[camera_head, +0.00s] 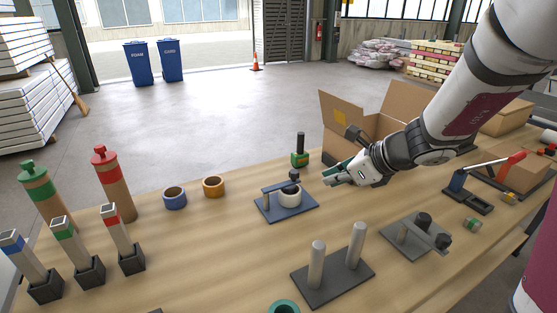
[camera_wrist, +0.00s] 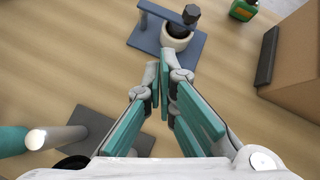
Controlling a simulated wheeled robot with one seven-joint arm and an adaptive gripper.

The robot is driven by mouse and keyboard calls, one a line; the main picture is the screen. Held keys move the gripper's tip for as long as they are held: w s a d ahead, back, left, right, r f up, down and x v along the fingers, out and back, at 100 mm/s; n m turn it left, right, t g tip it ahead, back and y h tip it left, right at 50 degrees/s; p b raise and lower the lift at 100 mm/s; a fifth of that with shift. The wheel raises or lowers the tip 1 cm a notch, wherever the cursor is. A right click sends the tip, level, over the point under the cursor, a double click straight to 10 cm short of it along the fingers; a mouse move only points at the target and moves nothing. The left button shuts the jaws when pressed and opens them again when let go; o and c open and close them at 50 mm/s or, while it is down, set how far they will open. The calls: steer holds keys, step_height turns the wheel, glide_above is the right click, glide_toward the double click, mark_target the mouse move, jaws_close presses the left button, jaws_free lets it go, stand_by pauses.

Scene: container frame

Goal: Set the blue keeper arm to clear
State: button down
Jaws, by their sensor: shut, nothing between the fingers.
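The blue keeper is a flat blue plate (camera_head: 272,209) with a pale ring (camera_head: 290,199) on it. Its blue keeper arm (camera_head: 277,186) runs from a post at the left and reaches across above the ring. A black knob (camera_head: 294,174) stands at the arm's free end. In the wrist view the keeper arm (camera_wrist: 160,12) is at the top, with the knob (camera_wrist: 192,13) beyond the pale ring (camera_wrist: 177,38). My gripper (camera_head: 328,178) is shut and empty, to the right of the keeper and apart from it. Its fingertips (camera_wrist: 165,72) point at the plate's near edge.
A two-post stand (camera_head: 333,280) is in front; a grey keeper (camera_head: 417,240) is at right.

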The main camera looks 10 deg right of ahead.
steer(key=w+d+f+m, duration=0.2)
steer(key=m, duration=0.1)
steer(key=shift+d+f+h, duration=0.25)
steer(key=shift+d+h, duration=0.05)
steer(key=w+a+r+b+x, duration=0.1)
steer(key=w+r+x, duration=0.1)
steer(key=x, duration=1.1)
steer(key=shift+r, duration=0.15)
